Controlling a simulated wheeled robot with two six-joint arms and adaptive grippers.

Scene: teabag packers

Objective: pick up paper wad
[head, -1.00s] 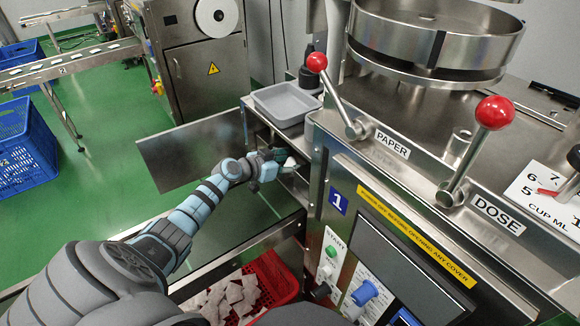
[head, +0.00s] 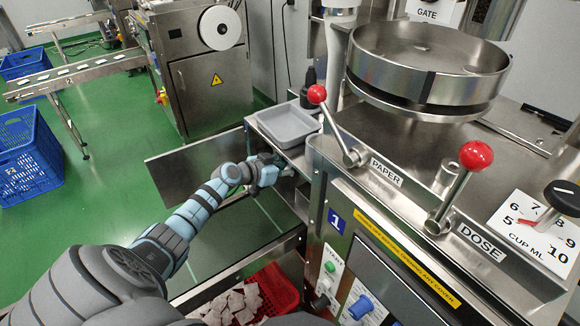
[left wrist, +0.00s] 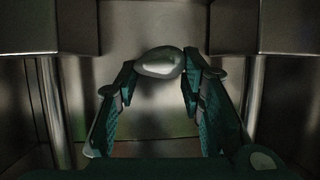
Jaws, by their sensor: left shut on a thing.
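The paper wad (left wrist: 159,62) is a small pale, rounded lump between the fingertips of my left gripper in the left wrist view. My left gripper (left wrist: 155,75) is shut on it, with one finger at each side. In the head view my left gripper (head: 280,172) reaches into the open side compartment of the machine, below the grey tray. The wad is mostly hidden there by the fingers and the shade. My right gripper is not in view.
An open metal door (head: 192,162) stands left of my left arm. A grey tray (head: 287,125) sits on the ledge above. The machine's front (head: 330,215) is close on the right. A red crate (head: 280,286) with teabags lies below. Metal walls (left wrist: 150,25) surround the gripper closely.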

